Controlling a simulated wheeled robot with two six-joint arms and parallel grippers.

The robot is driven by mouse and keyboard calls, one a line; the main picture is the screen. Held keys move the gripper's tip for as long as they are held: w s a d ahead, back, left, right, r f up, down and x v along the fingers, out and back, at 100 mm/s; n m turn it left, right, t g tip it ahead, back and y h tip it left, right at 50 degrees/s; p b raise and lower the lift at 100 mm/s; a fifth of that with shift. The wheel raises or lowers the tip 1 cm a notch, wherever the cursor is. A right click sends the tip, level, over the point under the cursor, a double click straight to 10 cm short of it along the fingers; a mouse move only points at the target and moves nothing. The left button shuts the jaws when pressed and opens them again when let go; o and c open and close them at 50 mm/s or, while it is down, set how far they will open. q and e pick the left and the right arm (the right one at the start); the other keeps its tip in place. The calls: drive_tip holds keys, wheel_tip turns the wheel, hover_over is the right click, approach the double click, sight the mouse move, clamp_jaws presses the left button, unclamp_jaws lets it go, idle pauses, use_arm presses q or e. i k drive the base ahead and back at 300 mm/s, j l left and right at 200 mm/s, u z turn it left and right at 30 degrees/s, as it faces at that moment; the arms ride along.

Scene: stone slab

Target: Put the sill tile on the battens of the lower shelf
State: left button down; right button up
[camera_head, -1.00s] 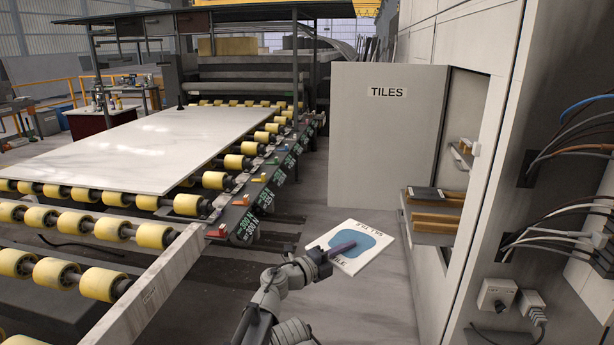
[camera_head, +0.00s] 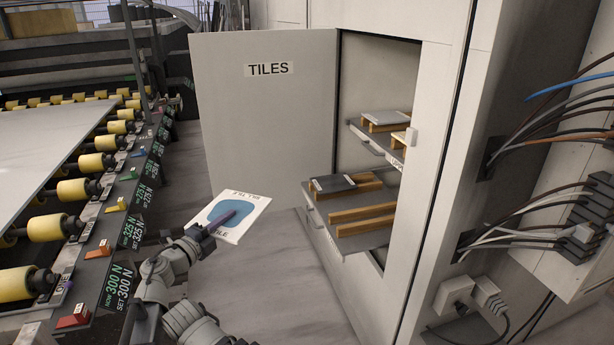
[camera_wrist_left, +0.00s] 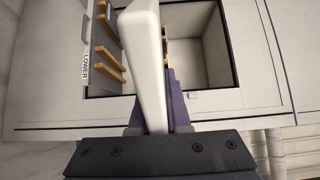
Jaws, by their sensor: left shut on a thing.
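My left gripper (camera_head: 232,210) is shut on the sill tile (camera_head: 257,207), a thin white tile with a blue patch and printed lettering. The tile is held in the air, left of the open cabinet and apart from it. In the left wrist view the tile (camera_wrist_left: 145,60) shows edge-on between purple fingers. The lower shelf (camera_head: 349,242) juts from the cabinet. In the wrist view the shelf's battens (camera_wrist_left: 110,64) are left of the tile, by a LOWER label (camera_wrist_left: 85,70). My right gripper is out of view.
The open cabinet door (camera_head: 265,110), marked TILES, stands behind the held tile. An upper shelf (camera_head: 368,138) carries a grey tile (camera_head: 388,118) on battens. Cables (camera_head: 545,205) hang at right. A roller conveyor (camera_head: 90,190) runs at left. Bare floor (camera_head: 275,275) lies before the cabinet.

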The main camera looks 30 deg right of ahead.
sight(358, 217)
drive_tip(key=i+j+z, duration=0.15)
drive_tip(key=i+z, duration=0.3)
drive_tip(key=i+j+z, duration=0.3)
drive_tip(key=i+z, duration=0.2)
drive_tip(key=i+j+z, duration=0.85)
drive_tip(key=i+l, duration=0.1)
drive_tip(key=l, duration=0.3)
